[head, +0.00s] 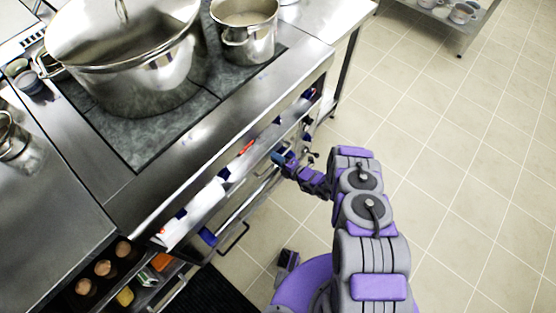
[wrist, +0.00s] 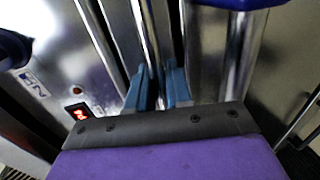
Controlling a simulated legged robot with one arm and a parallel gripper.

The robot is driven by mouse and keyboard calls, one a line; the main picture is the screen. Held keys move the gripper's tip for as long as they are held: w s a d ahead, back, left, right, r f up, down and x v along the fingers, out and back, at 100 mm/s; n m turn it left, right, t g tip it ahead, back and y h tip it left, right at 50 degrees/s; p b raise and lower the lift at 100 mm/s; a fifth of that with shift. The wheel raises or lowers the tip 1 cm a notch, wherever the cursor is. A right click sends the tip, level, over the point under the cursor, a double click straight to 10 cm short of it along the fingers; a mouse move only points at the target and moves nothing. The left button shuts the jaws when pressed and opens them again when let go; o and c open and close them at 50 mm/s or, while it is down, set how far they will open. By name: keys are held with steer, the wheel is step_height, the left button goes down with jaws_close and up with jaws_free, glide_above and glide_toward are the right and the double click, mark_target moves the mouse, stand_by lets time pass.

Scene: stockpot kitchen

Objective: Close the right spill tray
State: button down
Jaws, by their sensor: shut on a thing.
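My gripper (head: 283,159) is at the front of the steel stove, below its top edge and toward the right end. In the wrist view the two blue fingers of my gripper (wrist: 157,76) lie on either side of a narrow shiny metal bar (wrist: 147,35) and are shut on it. The bar appears to be part of the right spill tray, whose outline is hard to make out. I cannot tell how far the tray stands out from the stove front.
A large steel stockpot (head: 140,75) and a smaller pot (head: 245,30) stand on the dark cooktop (head: 135,140). The tiled floor (head: 460,140) at right is clear.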

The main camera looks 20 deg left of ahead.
steer(key=shift+s+f, duration=0.1)
steer(key=c, duration=1.4)
jaws_free()
steer(key=shift+d, duration=0.1)
steer(key=shift+o, duration=0.8)
steer(key=p+v, duration=0.3)
steer(key=v, duration=1.4)
steer(key=shift+d, duration=0.15)
